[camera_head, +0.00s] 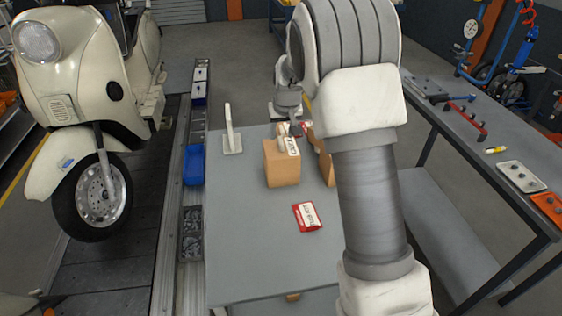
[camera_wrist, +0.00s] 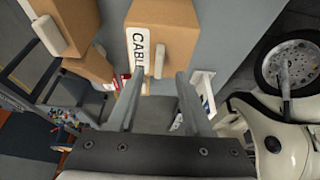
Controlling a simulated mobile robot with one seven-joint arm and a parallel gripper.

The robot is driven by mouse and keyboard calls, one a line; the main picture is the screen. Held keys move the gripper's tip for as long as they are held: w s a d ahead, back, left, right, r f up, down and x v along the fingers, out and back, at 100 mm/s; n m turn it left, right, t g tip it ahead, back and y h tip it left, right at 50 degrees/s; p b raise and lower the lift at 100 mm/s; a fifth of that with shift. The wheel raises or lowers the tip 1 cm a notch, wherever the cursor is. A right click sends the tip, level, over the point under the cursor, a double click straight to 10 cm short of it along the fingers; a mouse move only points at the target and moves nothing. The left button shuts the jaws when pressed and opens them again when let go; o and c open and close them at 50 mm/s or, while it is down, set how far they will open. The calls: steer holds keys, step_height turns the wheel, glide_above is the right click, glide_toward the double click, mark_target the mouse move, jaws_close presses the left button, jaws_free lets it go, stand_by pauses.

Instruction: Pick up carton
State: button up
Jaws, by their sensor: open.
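A brown carton (camera_head: 283,168) with a white label on it stands on the grey table (camera_head: 255,255). In the wrist view this carton (camera_wrist: 178,14) shows its label, reading "CABL", and a pale raised handle (camera_wrist: 150,58). My gripper (camera_head: 296,129) is above the carton's far top edge in the head view. In the wrist view my gripper (camera_wrist: 161,76) is open, its two fingers apart and pointing toward the handle end of the carton.
A second carton (camera_head: 325,165) is partly hidden behind my arm; a carton with a pale handle (camera_wrist: 75,18) shows in the wrist view. A red-and-white packet (camera_head: 306,217) and white bracket (camera_head: 231,138) are on the table. A scooter (camera_head: 80,115) stands left. The table front is clear.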

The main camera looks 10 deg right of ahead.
mark_target(281, 141)
steer(key=shift+p+x, duration=0.4)
steer(key=shift+x, duration=1.9)
steer(key=shift+d, duration=0.1)
steer(key=shift+c, duration=0.3)
jaws_close()
